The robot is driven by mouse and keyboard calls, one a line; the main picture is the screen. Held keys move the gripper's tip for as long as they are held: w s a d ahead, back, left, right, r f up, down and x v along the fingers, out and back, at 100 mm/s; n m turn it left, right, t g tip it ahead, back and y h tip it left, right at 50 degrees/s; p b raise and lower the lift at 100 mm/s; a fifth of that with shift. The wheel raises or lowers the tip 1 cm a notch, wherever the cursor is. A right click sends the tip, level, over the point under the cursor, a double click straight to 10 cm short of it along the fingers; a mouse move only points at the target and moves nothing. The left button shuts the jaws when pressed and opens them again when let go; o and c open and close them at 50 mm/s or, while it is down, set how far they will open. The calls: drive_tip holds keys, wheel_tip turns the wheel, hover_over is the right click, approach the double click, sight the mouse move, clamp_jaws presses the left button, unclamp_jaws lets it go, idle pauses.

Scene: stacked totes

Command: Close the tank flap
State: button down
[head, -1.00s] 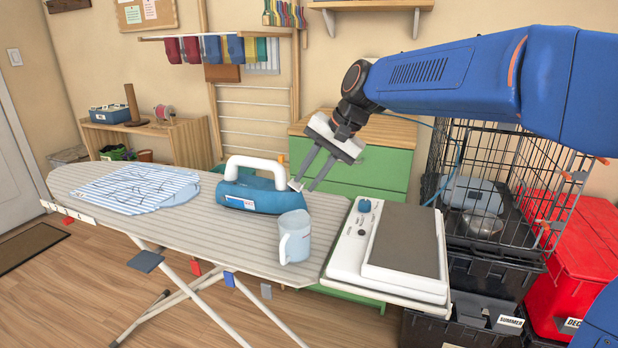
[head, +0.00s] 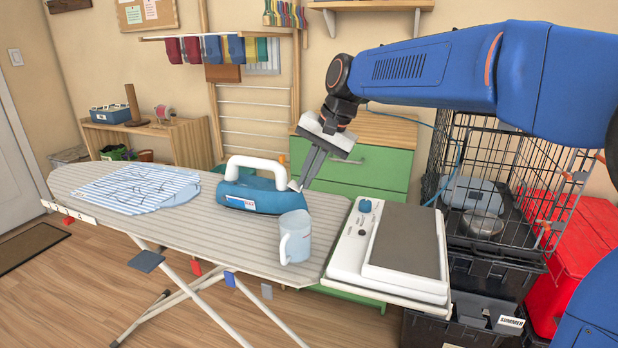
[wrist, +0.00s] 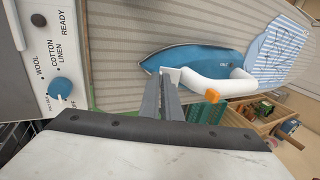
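The blue iron (head: 250,192) with a white handle stands on the ironing board, and it also shows in the wrist view (wrist: 200,62). A small white flap (head: 293,185) sits at the iron's right end, tilted up. In the wrist view the flap (wrist: 171,74) is just beyond my fingertips. My gripper (head: 299,186) comes down from the upper right with its two dark fingers together. Its tips (wrist: 168,84) are at the flap, seemingly beside it; I cannot tell if they touch. Nothing shows held between the fingers.
A light-blue measuring cup (head: 295,240) stands in front of the iron on the striped board (head: 215,235). A white control base with a grey plate (head: 408,240) is at right. A folded striped cloth (head: 135,188) lies at left. A wire cage (head: 500,170) stands behind right.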

drive_tip(key=shift+w+a+r+g+h, duration=0.1)
drive_tip(key=shift+a+g+h, duration=0.15)
drive_tip(key=shift+h, duration=0.45)
drive_tip(key=shift+w+a+f+g+h, duration=0.15)
drive_tip(key=shift+a+g+h, duration=0.15)
drive_tip(key=shift+h, duration=0.4)
drive_tip(key=shift+w+a+r+g+h, duration=0.15)
drive_tip(key=shift+a+g+h, duration=0.1)
drive_tip(key=shift+h, duration=0.45)
drive_tip(key=shift+s, duration=0.1)
drive_tip(key=c, duration=2)
unclamp_jaws()
drive_tip(key=r, duration=1.7)
drive_tip(key=shift+a+r, duration=0.2)
